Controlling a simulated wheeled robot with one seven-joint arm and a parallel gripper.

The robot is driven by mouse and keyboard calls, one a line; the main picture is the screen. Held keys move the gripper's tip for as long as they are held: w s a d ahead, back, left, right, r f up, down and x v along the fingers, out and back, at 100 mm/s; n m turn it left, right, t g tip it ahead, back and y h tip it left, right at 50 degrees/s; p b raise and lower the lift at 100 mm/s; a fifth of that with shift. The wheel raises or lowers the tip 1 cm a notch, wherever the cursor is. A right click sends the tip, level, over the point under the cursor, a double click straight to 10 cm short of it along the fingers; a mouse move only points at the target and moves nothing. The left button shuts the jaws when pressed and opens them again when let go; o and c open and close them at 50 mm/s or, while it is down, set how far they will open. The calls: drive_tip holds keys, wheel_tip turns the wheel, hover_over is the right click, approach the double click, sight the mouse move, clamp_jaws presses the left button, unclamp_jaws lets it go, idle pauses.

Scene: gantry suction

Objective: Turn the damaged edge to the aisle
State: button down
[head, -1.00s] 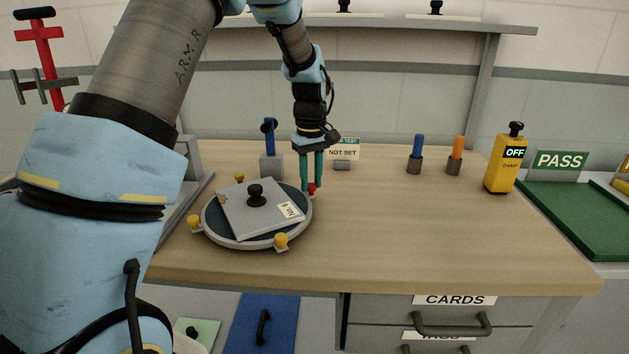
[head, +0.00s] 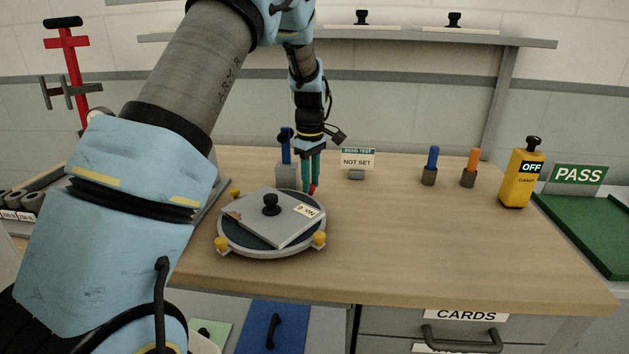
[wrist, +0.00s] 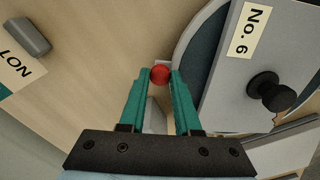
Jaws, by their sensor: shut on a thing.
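A grey square plate (head: 255,222) labelled "No. 6", with a black knob (head: 270,204), lies on a round turntable (head: 262,252) with a dark top. A brownish, worn-looking patch shows at the plate's left corner. The turntable rim carries yellow knobs (head: 319,239) and one red knob (wrist: 160,74). My gripper (head: 311,188) points down at the turntable's back right rim, its teal fingers shut on the red knob. In the wrist view, the red knob sits between the fingertips, and the plate (wrist: 236,75) is to their right.
A "NOT SET" sign (head: 357,160) and a blue-handled stand (head: 286,172) are behind the turntable. Blue (head: 432,160) and orange (head: 471,162) pegs and a yellow "OFF" device (head: 521,175) stand to the right. The bench's middle right is clear.

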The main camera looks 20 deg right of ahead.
drive_tip(key=shift+w+a, duration=0.15)
drive_tip(key=shift+w, duration=0.15)
idle(0.4)
drive_tip(key=c, duration=0.6)
unclamp_jaws()
wheel_tip(320, 180, up, 11)
drive_tip(key=b, duration=0.2)
drive_tip(key=shift+f, duration=0.1)
